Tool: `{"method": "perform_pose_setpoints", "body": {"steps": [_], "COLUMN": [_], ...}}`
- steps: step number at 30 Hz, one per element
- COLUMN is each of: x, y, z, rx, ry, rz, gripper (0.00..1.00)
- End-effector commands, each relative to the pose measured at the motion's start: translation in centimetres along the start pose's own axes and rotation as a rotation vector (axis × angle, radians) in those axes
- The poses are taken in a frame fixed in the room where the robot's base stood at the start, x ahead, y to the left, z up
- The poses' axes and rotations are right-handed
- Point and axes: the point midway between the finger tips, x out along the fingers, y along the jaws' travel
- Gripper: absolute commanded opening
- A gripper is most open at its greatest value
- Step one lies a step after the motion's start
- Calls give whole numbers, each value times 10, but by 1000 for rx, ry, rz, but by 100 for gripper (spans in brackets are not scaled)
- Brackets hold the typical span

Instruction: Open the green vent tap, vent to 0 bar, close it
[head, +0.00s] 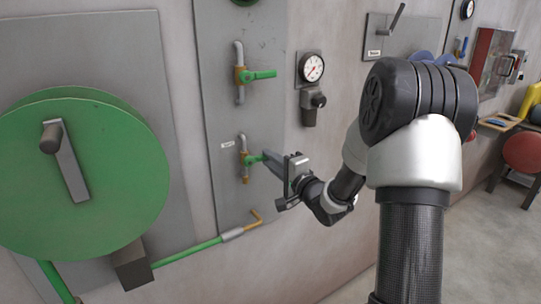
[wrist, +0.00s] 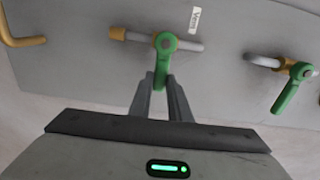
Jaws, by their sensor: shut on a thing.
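The green vent tap (head: 254,160) sits on the lower pipe of the grey panel, beside a small label (head: 228,145). Its green lever points right, across the upright pipe, in the head view. In the wrist view the lever of the vent tap (wrist: 162,62) lies between my fingertips, under a label that seems to read "Vent" (wrist: 194,18). My gripper (head: 272,160) is shut on the lever's end; its fingers also show in the wrist view (wrist: 160,85). A round gauge (head: 312,68) hangs right of the panel; its reading is too small to tell.
A second green tap (head: 258,75) is above the vent tap, its lever also pointing right. A large green wheel with a crank (head: 85,180) stands at left.

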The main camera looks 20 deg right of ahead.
Motion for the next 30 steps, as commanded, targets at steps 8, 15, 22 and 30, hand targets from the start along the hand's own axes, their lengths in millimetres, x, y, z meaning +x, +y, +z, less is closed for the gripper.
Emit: {"method": "perform_pose_setpoints", "body": {"steps": [8,15,22,30], "x": [0,0,0,-1], "y": [3,3,3,2], "z": [1,1,1,0], "rx": [34,35,34,32], "ry": [-1,-1,-1,0], "rz": [2,2,2,0], "gripper": [0,0,36,36]}}
